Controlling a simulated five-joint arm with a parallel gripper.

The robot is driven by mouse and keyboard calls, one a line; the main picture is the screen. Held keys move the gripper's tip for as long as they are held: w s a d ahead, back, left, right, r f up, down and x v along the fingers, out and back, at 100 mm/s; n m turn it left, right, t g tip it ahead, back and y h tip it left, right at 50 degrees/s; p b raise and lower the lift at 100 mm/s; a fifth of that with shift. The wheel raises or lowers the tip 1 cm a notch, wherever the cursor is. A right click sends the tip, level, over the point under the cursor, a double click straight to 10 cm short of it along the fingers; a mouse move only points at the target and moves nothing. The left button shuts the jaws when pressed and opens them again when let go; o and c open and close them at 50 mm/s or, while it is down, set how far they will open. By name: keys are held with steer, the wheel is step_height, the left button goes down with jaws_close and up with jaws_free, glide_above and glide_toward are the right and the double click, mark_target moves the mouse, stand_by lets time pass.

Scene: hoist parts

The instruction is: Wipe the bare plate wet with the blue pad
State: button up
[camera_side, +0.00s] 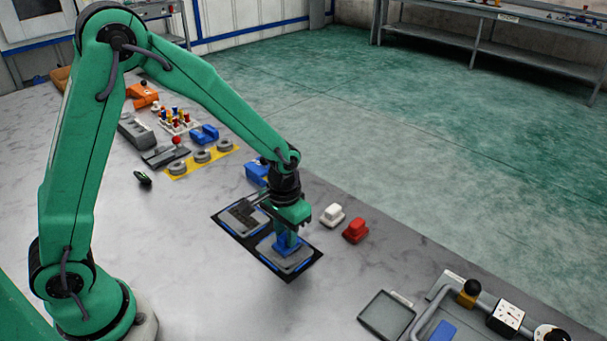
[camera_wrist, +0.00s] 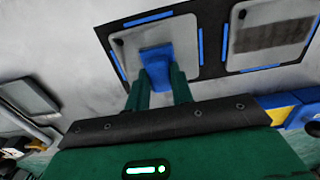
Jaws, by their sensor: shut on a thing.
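My gripper (camera_side: 289,229) is shut on the blue pad (camera_side: 285,245), which also shows between my green fingers in the wrist view (camera_wrist: 156,66). The pad is over the plain grey plate (camera_side: 290,262), at or very near its surface; I cannot tell whether they touch. This bare plate (camera_wrist: 126,46) has blue strips along its edges and shows no clear wet patch. Beside it on the same black mat (camera_side: 283,276) is a second plate (camera_side: 238,221) with a dark textured patch, also seen in the wrist view (camera_wrist: 272,34). The pad hides part of the bare plate.
A white block (camera_side: 332,214) and a red block (camera_side: 356,230) stand right of the mat. A blue block (camera_side: 257,173) is behind it.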

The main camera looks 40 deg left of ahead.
steer(key=shift+a, duration=2.6)
steer(key=shift+d, duration=5.3)
steer(key=shift+s+d, duration=0.1)
steer(key=shift+s, duration=0.6)
steer(key=shift+s+a, duration=0.1)
steer(key=shift+a, duration=5.3)
steer(key=shift+d, duration=5.25)
steer(key=shift+d+r, duration=0.15)
steer(key=shift+d, duration=0.05)
step_height(320, 180, up, 8)
